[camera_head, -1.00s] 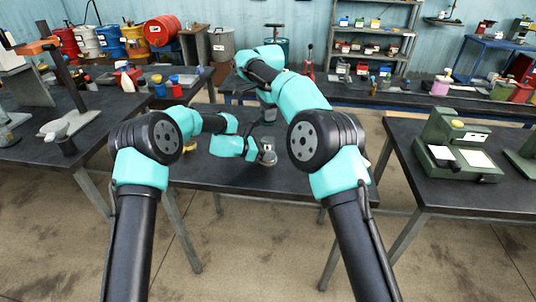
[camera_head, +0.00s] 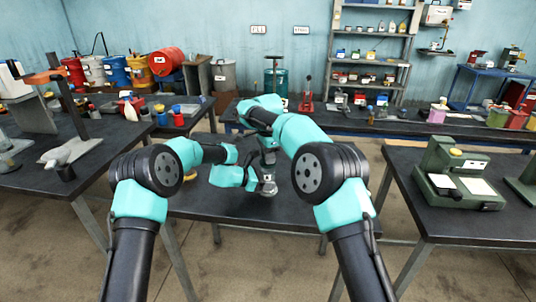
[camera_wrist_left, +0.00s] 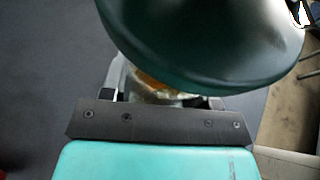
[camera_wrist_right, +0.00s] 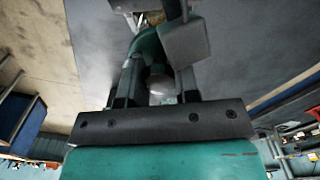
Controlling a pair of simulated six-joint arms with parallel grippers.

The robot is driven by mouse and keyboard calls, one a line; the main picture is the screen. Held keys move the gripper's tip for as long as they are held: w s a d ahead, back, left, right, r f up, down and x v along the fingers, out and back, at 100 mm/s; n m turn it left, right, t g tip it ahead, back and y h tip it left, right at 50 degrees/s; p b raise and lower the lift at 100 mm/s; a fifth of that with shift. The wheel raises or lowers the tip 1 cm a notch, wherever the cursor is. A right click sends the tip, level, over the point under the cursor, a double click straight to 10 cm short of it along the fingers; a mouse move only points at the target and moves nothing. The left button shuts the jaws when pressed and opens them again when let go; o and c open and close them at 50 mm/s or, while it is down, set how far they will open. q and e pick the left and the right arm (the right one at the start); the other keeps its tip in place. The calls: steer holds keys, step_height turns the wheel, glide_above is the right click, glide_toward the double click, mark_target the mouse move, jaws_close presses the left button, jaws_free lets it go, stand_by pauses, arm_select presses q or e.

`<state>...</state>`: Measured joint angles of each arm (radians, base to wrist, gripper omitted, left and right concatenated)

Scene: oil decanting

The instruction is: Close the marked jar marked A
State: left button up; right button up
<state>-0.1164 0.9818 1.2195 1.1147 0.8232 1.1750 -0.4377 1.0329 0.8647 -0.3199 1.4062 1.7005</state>
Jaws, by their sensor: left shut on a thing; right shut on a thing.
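A small clear jar (camera_head: 268,189) with a pale label is over the middle table. In the left wrist view it shows as a glassy body with orange inside (camera_wrist_left: 150,82). My left gripper (camera_head: 260,186) is shut on the jar. My right gripper (camera_head: 267,150) is above it, pointing down and shut on a dark green rounded thing (camera_wrist_right: 148,45). A large dark green rounded shape (camera_wrist_left: 205,45) hangs over the jar in the left wrist view and hides most of it. I cannot tell whether it touches the jar, nor read any letter A.
The middle table (camera_head: 225,208) is mostly bare, with a small yellow thing (camera_head: 193,183) left of the jar. A side table (camera_head: 400,170) on the right carries a green machine (camera_head: 455,165). A back bench holds a green canister (camera_head: 275,85) and several bottles.

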steer(key=shift+f, duration=0.1)
stand_by(0.4)
steer(key=shift+f, duration=0.8)
steer(key=shift+f, duration=0.6)
stand_by(0.4)
steer(key=o, duration=1)
steer(key=shift+c, duration=0.2)
steer(key=shift+r, duration=0.1)
step_height(320, 180, up, 12)
steer(key=shift+f, duration=0.1)
